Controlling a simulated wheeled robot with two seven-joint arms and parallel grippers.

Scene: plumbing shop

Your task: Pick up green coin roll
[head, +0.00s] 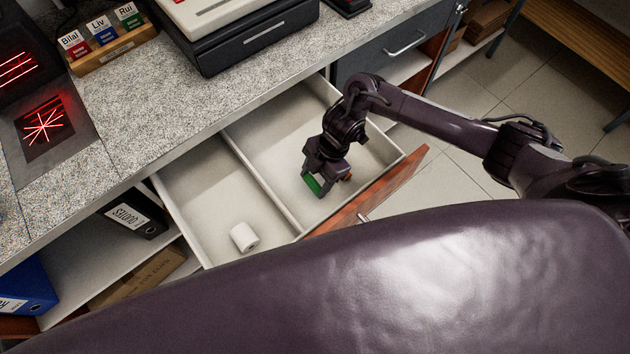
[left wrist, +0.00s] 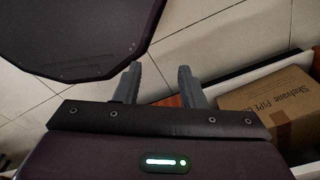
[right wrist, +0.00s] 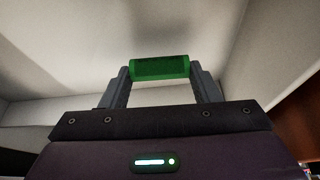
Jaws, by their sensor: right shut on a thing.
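The green coin roll (head: 312,185) is at my right gripper (head: 325,184), inside the right compartment of the open drawer (head: 218,258). In the right wrist view the green roll (right wrist: 160,67) lies crosswise between the two fingertips, with one finger at each end. The right gripper is shut on it. Whether the roll touches the drawer floor I cannot tell. My left gripper (left wrist: 157,82) shows only in the left wrist view, with its fingers apart and nothing between them, above the floor.
A white roll (head: 244,237) lies in the left compartment. A small reddish-brown thing (head: 347,177) shows just beside the right gripper. The drawer's wooden front (head: 385,188) and the counter (head: 140,95) border the drawer. A cardboard box (left wrist: 265,108) shows in the left wrist view.

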